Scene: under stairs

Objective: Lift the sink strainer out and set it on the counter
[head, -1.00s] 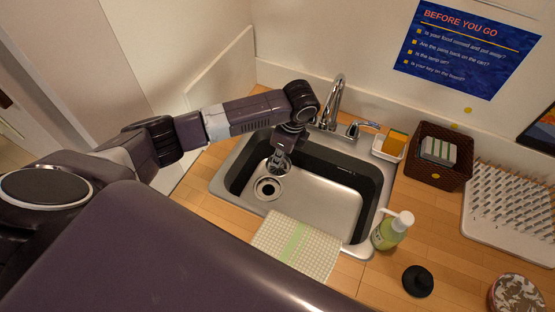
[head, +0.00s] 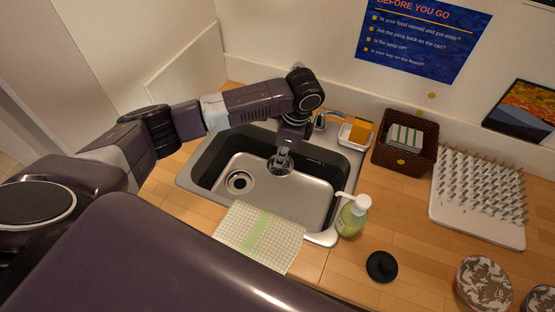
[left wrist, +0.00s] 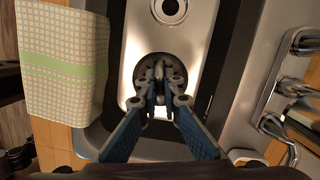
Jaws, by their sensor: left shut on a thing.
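The steel sink (head: 300,195) is set in the wooden counter (head: 340,262). Its round drain (head: 239,181) is open to view at the left of the basin and also shows at the top of the left wrist view (left wrist: 170,9). My left gripper (head: 281,163) is over the basin, right of the drain, pointing down. In the left wrist view its fingers (left wrist: 159,76) are shut on the sink strainer (left wrist: 178,67), a round grey piece partly hidden behind them. The strainer is away from the drain; its exact height is hard to tell. My right gripper is out of view.
A checked cloth (head: 262,237) lies at the sink's front edge. A soap bottle (head: 352,216) and black round lid (head: 382,266) stand right of it. The faucet (head: 325,120), sponge dish (head: 355,136), basket (head: 404,142) and drying rack (head: 479,197) are behind. Bare counter lies between them.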

